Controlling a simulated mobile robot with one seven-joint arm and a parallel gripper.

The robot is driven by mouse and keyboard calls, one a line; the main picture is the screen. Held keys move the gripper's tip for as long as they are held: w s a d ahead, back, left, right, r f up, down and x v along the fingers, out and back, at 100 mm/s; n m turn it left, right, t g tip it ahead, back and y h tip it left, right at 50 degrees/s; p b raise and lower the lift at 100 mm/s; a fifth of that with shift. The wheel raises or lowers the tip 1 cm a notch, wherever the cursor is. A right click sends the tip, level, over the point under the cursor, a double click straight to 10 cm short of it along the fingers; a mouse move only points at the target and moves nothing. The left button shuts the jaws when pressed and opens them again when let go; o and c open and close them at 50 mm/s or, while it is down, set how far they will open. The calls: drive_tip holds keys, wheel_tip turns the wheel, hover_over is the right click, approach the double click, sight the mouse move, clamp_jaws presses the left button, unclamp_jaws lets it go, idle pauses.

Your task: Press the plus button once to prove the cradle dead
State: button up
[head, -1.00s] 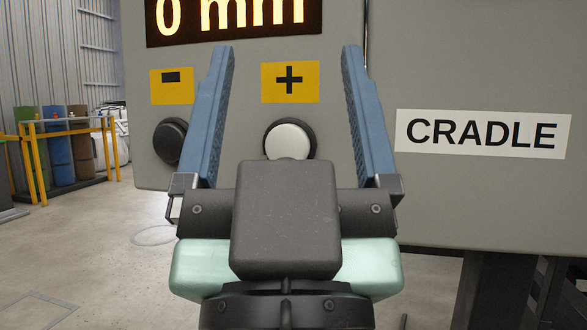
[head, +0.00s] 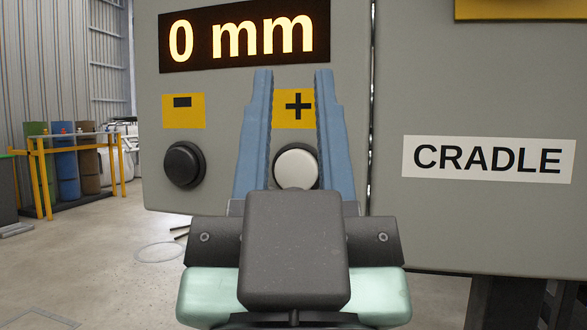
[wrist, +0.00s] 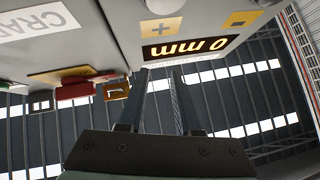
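The white round plus button (head: 296,167) sits on the grey panel under a yellow plus label (head: 294,108). In the wrist view the panel is upside down, and the white button (wrist: 165,5) shows at the top edge. My gripper (head: 293,78) is in front of the panel, its two blue fingers partly open with nothing between them. In the head view the button appears between the fingers, its lower edge close above my gripper's dark body. I cannot tell the distance from fingertips to panel. The display (head: 245,33) reads 0 mm.
A black button (head: 184,165) under a minus label (head: 183,110) is left of the plus button. A CRADLE sign (head: 488,159) is on the right panel. Red and orange parts (wrist: 75,90) stick out in the wrist view. A yellow rack (head: 85,165) with rolls stands far left.

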clamp_jaws()
idle(1.2)
